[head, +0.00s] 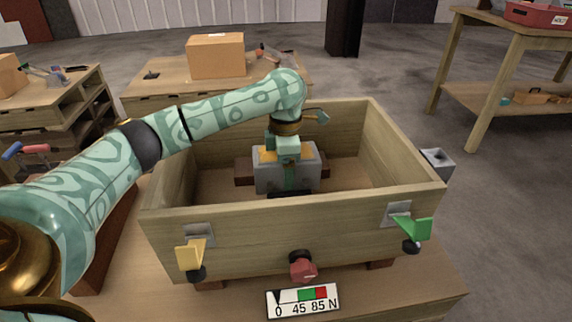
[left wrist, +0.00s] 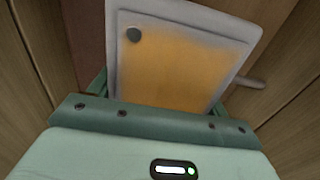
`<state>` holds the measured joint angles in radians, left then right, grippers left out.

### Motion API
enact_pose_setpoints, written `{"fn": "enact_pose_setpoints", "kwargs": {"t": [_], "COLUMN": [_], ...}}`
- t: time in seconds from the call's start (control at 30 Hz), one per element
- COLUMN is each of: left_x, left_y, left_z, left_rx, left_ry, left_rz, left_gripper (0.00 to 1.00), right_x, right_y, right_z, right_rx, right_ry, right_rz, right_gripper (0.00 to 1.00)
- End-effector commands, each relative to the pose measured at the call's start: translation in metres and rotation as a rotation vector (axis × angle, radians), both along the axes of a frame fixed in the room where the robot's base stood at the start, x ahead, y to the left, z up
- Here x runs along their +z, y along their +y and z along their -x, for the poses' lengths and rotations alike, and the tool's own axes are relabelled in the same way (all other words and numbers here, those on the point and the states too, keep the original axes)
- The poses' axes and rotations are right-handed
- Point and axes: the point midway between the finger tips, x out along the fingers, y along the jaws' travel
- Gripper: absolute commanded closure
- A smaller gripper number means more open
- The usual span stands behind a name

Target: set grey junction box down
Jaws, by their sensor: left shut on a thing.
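The grey junction box (head: 268,181) is inside the open wooden crate (head: 290,234), near its middle. My left arm reaches in from the left and over the crate's wall. My left gripper (head: 290,168) points down and is shut on the box. In the left wrist view, the grey box with its orange-yellow face (left wrist: 185,65) fills the space between the jaws. Whether the underside of the box touches the crate floor is hidden. My right gripper is not in view.
The crate's front has a yellow lever (head: 190,255), a green lever (head: 415,229), a red knob (head: 303,267) and a force scale (head: 302,300). A grey bracket (head: 437,162) is at its right side. Behind stands a bench with a cardboard box (head: 215,55).

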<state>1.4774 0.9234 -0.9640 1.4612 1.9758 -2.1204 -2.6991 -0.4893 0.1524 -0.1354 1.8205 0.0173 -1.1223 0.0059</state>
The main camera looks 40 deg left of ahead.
Motion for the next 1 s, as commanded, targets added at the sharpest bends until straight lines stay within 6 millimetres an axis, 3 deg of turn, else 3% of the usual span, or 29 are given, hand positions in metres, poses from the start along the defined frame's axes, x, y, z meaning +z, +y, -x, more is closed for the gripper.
{"fn": "enact_pose_setpoints", "kwargs": {"t": [0.33,0.37,0.43,0.87,1.0], "left_x": [-0.0043,-0.0061,-0.0061,-0.0075,0.0018], "left_y": [0.0002,0.0001,0.0000,-0.0029,-0.0031], "left_z": [-0.0008,0.0000,0.0001,0.0010,0.0003], "left_rx": [0.000,0.000,-0.001,-0.006,-0.007], "left_ry": [-0.005,-0.001,0.000,0.005,0.002], "left_rz": [0.000,-0.001,0.000,0.005,0.007], "left_gripper": [0.85,0.20,0.01,0.01,0.01], "right_x": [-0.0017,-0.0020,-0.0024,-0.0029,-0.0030], "right_y": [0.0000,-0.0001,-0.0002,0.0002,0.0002], "right_z": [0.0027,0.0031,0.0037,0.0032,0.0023], "right_rx": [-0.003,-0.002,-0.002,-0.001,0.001], "right_ry": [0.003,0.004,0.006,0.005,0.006], "right_rz": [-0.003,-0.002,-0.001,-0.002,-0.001], "right_gripper": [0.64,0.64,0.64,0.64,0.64]}}
